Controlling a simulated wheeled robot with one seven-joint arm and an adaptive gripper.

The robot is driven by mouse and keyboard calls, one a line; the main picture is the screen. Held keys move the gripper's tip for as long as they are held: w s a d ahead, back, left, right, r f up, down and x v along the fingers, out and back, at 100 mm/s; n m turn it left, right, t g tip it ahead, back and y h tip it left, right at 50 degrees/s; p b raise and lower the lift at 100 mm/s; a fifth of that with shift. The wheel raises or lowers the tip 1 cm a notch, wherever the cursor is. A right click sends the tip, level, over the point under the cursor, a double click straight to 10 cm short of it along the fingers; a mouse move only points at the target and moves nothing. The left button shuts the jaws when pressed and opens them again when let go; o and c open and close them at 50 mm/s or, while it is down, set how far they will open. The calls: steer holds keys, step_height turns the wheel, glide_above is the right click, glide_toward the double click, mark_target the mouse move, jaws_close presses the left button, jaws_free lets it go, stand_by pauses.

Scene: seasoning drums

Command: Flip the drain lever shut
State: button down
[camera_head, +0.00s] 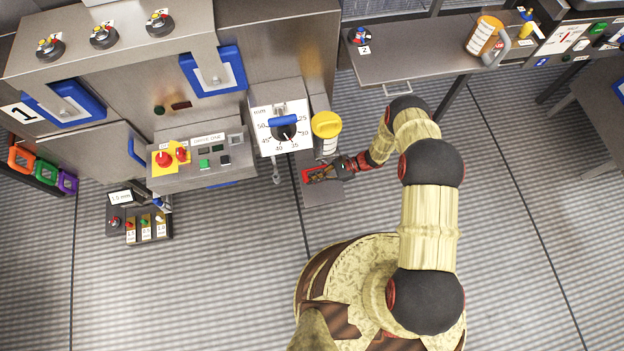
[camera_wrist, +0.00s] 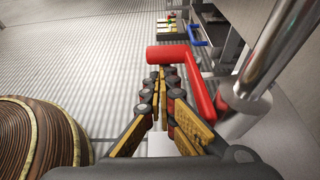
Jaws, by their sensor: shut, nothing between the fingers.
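The drain lever is a red L-shaped handle. In the wrist view the lever (camera_wrist: 199,88) runs along the right side of my gripper (camera_wrist: 165,80), and its end bends left across, just beyond the fingertips. It joins a metal valve body (camera_wrist: 238,108) on the right. My gripper's fingers are together with nothing between them; whether they touch the lever I cannot tell. In the head view, my gripper (camera_head: 322,173) points left at a red edge of the lever (camera_head: 306,176), partly hidden by the fingers, above a grey plate below the yellow-lidded canister.
The yellow-lidded canister (camera_head: 327,125) and the dial panel (camera_head: 280,112) with its blue handle stand just behind my gripper. A control panel (camera_head: 203,158) is to the left, with a button box (camera_head: 140,226) below it. Open floor (camera_head: 230,270) lies in front.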

stand_by(0.7)
steer(key=v, duration=1.2)
